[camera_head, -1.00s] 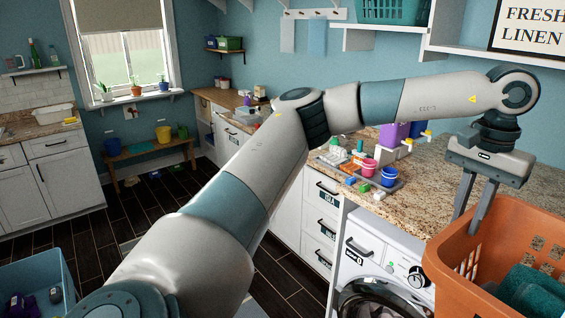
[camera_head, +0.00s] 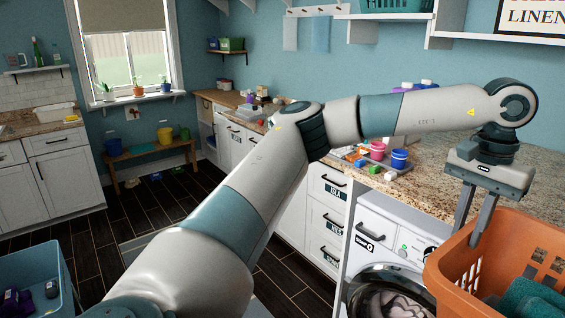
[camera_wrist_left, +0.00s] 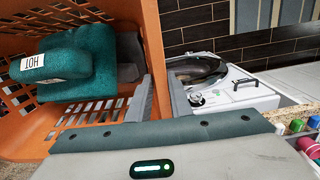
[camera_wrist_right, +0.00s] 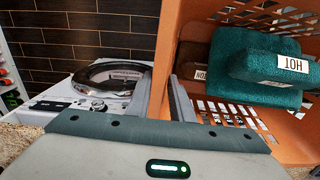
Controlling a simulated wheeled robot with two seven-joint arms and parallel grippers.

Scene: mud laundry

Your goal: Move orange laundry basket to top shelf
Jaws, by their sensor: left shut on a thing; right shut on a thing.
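The orange laundry basket (camera_head: 505,240) is at the lower right of the head view, cut off by the frame, with folded teal towels (camera_head: 530,300) inside. My left gripper (camera_head: 468,238) points down and is shut on its wall. The left wrist view shows the orange wall (camera_wrist_left: 156,60) between the fingers. My right gripper (camera_wrist_right: 165,100) is outside the head view; in the right wrist view it is shut on another part of the basket wall (camera_wrist_right: 178,45). Towels with "HOT" tags show in both wrist views. White wall shelves (camera_head: 480,38) are at the top right.
A teal basket (camera_head: 398,5) stands on a shelf at the top. A white washer (camera_head: 385,260) is under the granite counter (camera_head: 430,165). Cups and small blocks (camera_head: 375,158) stand on the counter. A blue bin (camera_head: 40,265) is at the lower left.

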